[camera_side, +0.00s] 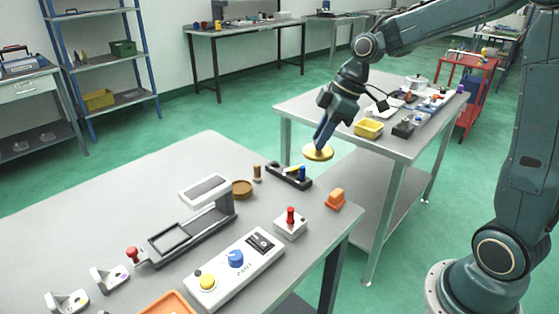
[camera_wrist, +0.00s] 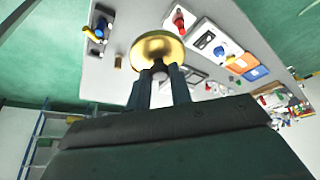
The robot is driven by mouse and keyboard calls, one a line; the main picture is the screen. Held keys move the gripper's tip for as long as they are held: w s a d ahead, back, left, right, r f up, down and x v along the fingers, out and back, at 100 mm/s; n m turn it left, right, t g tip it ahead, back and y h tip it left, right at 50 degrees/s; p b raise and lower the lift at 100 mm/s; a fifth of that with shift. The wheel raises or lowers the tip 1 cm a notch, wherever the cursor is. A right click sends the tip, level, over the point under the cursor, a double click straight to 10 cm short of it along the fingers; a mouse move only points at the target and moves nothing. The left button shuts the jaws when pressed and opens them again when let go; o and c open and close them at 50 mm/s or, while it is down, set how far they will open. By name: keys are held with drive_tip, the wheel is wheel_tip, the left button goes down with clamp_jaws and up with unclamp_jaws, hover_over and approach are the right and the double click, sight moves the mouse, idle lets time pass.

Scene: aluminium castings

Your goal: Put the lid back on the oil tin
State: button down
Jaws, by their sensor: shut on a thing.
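My gripper (camera_side: 321,145) is shut on a gold, round lid (camera_side: 318,154) and holds it in the air, to the right of and above the near table's far edge. In the wrist view the lid (camera_wrist: 150,45) sits at the tips of my gripper (camera_wrist: 160,73), its round face largely visible. A low, round brown container (camera_side: 242,188), which looks like the oil tin, stands on the near table, left of and below the lid in the side view. I cannot make it out in the wrist view, where the lid and fingers cover part of the table.
An orange block (camera_side: 336,198), a red-knobbed box (camera_side: 290,224) and a control panel (camera_side: 235,268) lie nearer. The table's left part is clear.

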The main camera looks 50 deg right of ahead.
drive_tip(key=w+a+f, duration=0.3)
drive_tip(key=w+f, duration=0.2)
drive_tip(key=w, duration=0.5)
drive_tip(key=w+a+f, duration=0.4)
drive_tip(key=w+f, duration=0.1)
drive_tip(key=w, duration=0.5)
drive_tip(key=shift+w+a+f, duration=0.15)
drive_tip(key=shift+w+f, duration=0.05)
drive_tip(key=shift+w, duration=0.2)
drive_tip(key=shift+f, duration=0.1)
drive_tip(key=shift+f, duration=3.1)
drive_tip(key=shift+f, duration=0.2)
drive_tip(key=c, duration=0.7)
unclamp_jaws()
